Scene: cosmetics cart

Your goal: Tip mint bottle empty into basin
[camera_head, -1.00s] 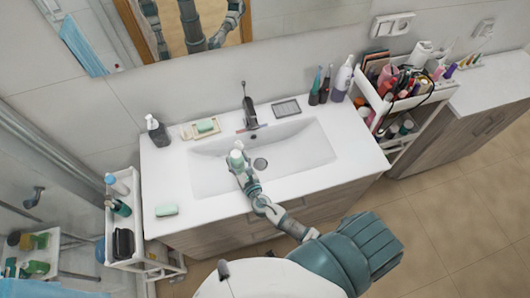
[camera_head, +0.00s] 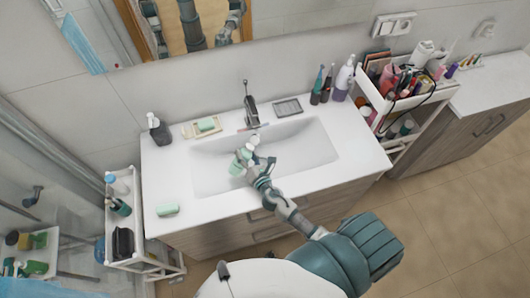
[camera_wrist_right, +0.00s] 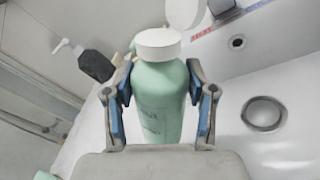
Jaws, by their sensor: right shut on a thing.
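The mint bottle (camera_wrist_right: 158,100) with its white cap part (camera_wrist_right: 158,43) is between the fingers of my right gripper (camera_wrist_right: 158,98) in the right wrist view. The gripper is shut on it. In the head view the bottle (camera_head: 240,161) is tilted to the left, held over the left part of the white basin (camera_head: 310,150). The white lid seems flipped up. I cannot see any liquid coming out. The basin's drain (camera_wrist_right: 263,113) shows to the right of the bottle in the wrist view. My left gripper does not show directly.
A faucet (camera_head: 251,108) stands behind the basin. A soap dish (camera_head: 203,127) and dark pump bottle (camera_head: 158,130) are at the back left; a green soap bar (camera_head: 167,210) lies front left. Several bottles stand back right. A loaded cart (camera_head: 405,85) stands at the right.

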